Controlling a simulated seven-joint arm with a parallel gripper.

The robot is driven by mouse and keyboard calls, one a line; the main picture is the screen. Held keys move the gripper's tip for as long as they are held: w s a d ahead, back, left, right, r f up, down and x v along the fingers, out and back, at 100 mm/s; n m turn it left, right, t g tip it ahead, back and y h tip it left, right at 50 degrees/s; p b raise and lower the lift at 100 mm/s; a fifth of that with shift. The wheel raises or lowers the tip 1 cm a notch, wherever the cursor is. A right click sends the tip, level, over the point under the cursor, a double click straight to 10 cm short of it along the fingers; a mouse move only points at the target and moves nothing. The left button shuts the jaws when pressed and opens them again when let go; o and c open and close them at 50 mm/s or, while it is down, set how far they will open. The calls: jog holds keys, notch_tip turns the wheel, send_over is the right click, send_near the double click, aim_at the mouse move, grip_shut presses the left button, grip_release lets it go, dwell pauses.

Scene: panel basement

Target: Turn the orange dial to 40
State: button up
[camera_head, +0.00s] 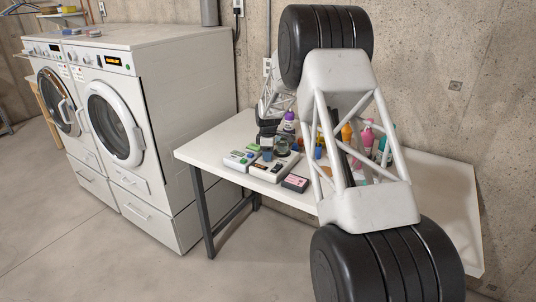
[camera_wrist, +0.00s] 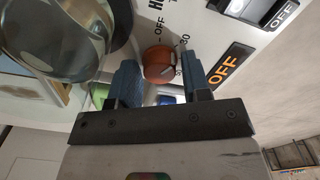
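The orange dial (camera_wrist: 159,65) sits on a white panel (camera_wrist: 215,38) in the wrist view. Printed marks, including "OFF" and what looks like "30", ring it. Its dark pointer line is too small to read surely. My gripper (camera_wrist: 161,82) has its two blue fingers apart, one on each side of the dial. The left finger is very close to the dial's edge; whether either finger touches it I cannot tell. In the head view my gripper (camera_head: 267,155) is low over the white device (camera_head: 262,174) on the table, where the dial is hidden.
An orange "OFF" display (camera_wrist: 231,64) and a black switch (camera_wrist: 259,10) are beside the dial. A glass jar (camera_wrist: 60,35) is close at left. On the table (camera_head: 213,150), another device (camera_head: 240,160), a dark box (camera_head: 295,183) and bottles (camera_head: 367,137) crowd my gripper.

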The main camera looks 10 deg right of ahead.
jog(key=shift+o, duration=1.1)
jog(key=shift+r, duration=3.9)
jog(key=n, duration=0.4)
jog(key=shift+a+n, duration=0.1)
jog(key=shift+n, duration=0.2)
jog(key=shift+f, duration=0.1)
jog(key=shift+f, duration=3.8)
